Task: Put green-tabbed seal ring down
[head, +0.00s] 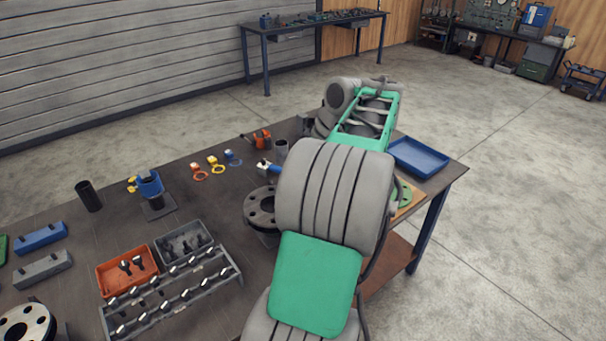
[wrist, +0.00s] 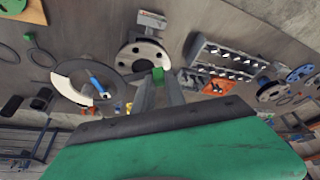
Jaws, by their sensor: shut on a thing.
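My gripper (wrist: 158,82) shows in the wrist view with its two fingers close together on a small green tab (wrist: 158,74), which I take as the tab of the seal ring. The ring's own band is hard to make out against the dark tabletop. The held tab appears at the near edge of a grey flange with bolt holes (wrist: 146,54); I cannot tell whether it touches. In the head view my arm hides the gripper and the ring. A grey flange (head: 259,208) shows there, partly behind my arm.
The bolt rack (head: 172,290), orange bin (head: 127,272) and grey bin (head: 184,243) stand at the front of the table. Small rings with orange (head: 198,171), yellow (head: 216,165) and blue (head: 233,158) tabs lie behind. A blue tray (head: 419,157) is at the right edge.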

